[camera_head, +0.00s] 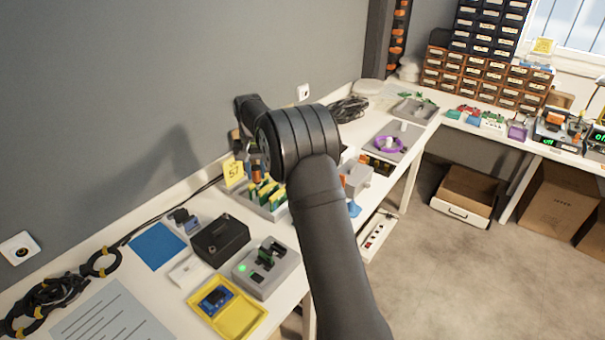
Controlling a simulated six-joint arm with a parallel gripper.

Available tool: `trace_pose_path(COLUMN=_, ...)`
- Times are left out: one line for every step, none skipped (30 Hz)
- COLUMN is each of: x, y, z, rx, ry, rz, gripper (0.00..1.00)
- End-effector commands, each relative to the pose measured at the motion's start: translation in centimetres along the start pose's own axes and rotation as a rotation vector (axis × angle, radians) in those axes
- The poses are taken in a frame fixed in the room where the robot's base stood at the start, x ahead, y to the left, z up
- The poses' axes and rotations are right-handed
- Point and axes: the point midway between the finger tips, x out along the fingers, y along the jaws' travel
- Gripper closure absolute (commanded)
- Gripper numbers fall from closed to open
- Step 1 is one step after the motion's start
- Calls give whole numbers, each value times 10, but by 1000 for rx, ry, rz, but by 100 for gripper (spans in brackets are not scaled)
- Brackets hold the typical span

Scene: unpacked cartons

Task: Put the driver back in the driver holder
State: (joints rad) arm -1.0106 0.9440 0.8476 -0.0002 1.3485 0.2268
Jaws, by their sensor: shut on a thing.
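My arm fills the middle of the head view, and its large black joint covers part of the bench. I cannot make out the driver or the driver holder for certain.
The white bench (205,290) runs along the grey wall. On it are a yellow tray (241,321), a grey device (283,275), a black box (221,240), a yellow card (233,172) and a purple ring (391,143).

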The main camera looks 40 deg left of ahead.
Motion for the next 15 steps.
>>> trace_pose_path(x=-1, y=-28, z=8, rx=-43, ry=0, rz=0, gripper=100)
trace_pose_path(x=-1, y=-43, z=13, rx=-66, ry=0, rz=0, gripper=100)
trace_pose_path(x=-1, y=-61, z=21, rx=-96, ry=-1, rz=0, gripper=100)
trace_pose_path(x=0, y=-75, z=28, rx=-120, ry=-1, rz=0, gripper=100)
trace_pose_path(x=1, y=-88, z=35, rx=-143, ry=-2, rz=0, gripper=100)
trace_pose_path(x=3, y=-105, z=45, rx=-176, ry=-2, rz=0, gripper=100)
trace_pose_path(x=6, y=-117, z=54, rx=-201, ry=-2, rz=0, gripper=100)
trace_pose_path(x=8, y=-128, z=63, rx=-226, ry=-3, rz=1, gripper=100)
trace_pose_path(x=11, y=-143, z=75, rx=-259, ry=-2, rz=0, gripper=100)
trace_pose_path(x=14, y=-154, z=86, rx=-284, ry=-2, rz=1, gripper=100)
trace_pose_path(x=17, y=-163, z=96, rx=-308, ry=-3, rz=1, gripper=100)
trace_pose_path(x=22, y=-174, z=109, rx=-340, ry=-3, rz=1, gripper=100)
trace_pose_path(x=24, y=-182, z=119, rx=-363, ry=-2, rz=0, gripper=100)
trace_pose_path(x=27, y=-189, z=129, rx=-385, ry=-2, rz=0, gripper=100)
trace_pose_path(x=32, y=-196, z=141, rx=-411, ry=-2, rz=0, gripper=100)
